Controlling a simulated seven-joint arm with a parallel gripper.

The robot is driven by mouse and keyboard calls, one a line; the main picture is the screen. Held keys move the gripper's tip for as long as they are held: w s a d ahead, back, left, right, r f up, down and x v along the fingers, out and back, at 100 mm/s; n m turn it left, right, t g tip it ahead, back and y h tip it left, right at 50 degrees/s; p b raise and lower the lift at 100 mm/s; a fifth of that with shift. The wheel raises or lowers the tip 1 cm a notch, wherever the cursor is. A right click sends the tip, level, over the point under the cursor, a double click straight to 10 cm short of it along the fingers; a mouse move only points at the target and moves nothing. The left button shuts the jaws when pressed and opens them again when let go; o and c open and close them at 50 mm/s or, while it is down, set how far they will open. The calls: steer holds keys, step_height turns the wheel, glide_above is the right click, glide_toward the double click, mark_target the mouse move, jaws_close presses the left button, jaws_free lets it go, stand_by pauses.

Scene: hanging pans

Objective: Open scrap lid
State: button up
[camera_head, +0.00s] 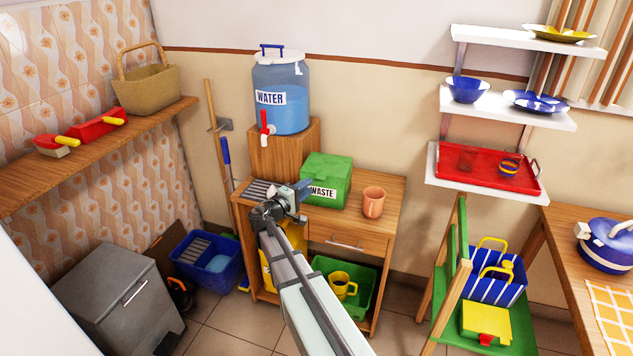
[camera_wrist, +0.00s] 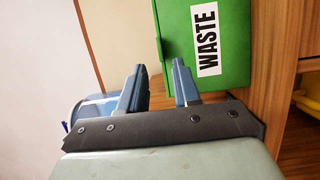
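The scrap container is a green box (camera_head: 326,180) with a white WASTE label and a lid that looks shut. It stands on the wooden cabinet top, right of the water jug. In the wrist view the green box (camera_wrist: 212,40) fills the top middle, turned sideways, with its label to the right. My gripper (camera_head: 303,188) is at the left front of the box. In the wrist view my gripper (camera_wrist: 158,80) has its two blue-grey fingers apart with nothing between them. The fingertips are near the box's edge; I cannot tell if they touch it.
A water jug (camera_head: 281,92) with a red tap stands on a wooden block behind left. An orange cup (camera_head: 373,201) stands right of the box. The wooden cabinet (camera_head: 392,215) has a drawer below. A grey bin (camera_head: 118,300) stands on the floor at left.

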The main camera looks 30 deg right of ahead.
steer(key=x, duration=0.6)
steer(key=shift+d, duration=0.1)
jaws_close()
stand_by(1.4)
